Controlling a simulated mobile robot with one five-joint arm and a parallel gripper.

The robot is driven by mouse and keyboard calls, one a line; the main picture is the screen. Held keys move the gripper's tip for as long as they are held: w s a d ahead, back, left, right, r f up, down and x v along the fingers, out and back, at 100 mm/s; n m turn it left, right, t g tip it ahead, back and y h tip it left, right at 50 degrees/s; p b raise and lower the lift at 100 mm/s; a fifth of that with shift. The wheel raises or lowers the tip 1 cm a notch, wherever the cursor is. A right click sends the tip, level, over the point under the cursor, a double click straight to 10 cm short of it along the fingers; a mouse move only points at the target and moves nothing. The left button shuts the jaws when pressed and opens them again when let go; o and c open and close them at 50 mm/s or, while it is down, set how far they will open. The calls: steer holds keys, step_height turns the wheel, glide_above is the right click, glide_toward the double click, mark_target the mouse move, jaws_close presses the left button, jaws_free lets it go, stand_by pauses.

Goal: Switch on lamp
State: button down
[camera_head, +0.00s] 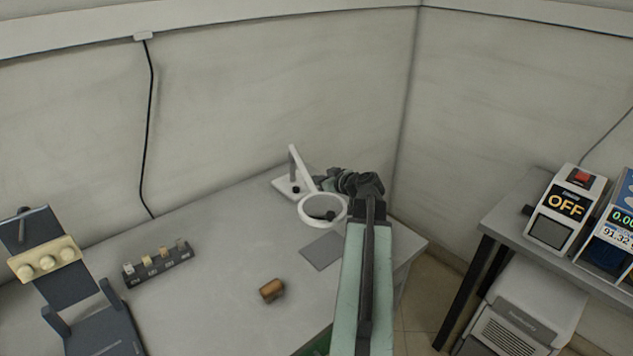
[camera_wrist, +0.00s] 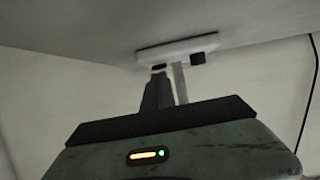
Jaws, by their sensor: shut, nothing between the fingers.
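A white lamp stands on the table near the wall corner, with a flat base (camera_head: 284,187), a slanted arm and a round ring head (camera_head: 303,218). A small black knob (camera_head: 296,189) sits on its base. My gripper (camera_head: 322,182) is shut and empty, reaching in from the right behind the ring, close to the lamp's arm. In the wrist view, the lamp base (camera_wrist: 178,47) appears upside down with the dark knob (camera_wrist: 198,58). My gripper (camera_wrist: 158,72) points at the base, beside the knob. I cannot tell whether it touches the lamp or whether the lamp is lit.
A brown cylinder (camera_head: 272,290) and a grey flat plate (camera_head: 322,251) lie on the table (camera_head: 215,300). A dark block with several small pieces (camera_head: 158,265) and a dark stand (camera_head: 60,285) are at left. A side table holds a box reading OFF (camera_head: 566,206).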

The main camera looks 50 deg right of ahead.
steer(key=shift+s+f+b, duration=0.15)
steer(key=shift+f+b, duration=0.35)
steer(key=shift+f, duration=0.05)
steer(key=shift+r+p, duration=1.05)
steer(key=shift+p, duration=0.05)
steer(key=shift+r, duration=0.1)
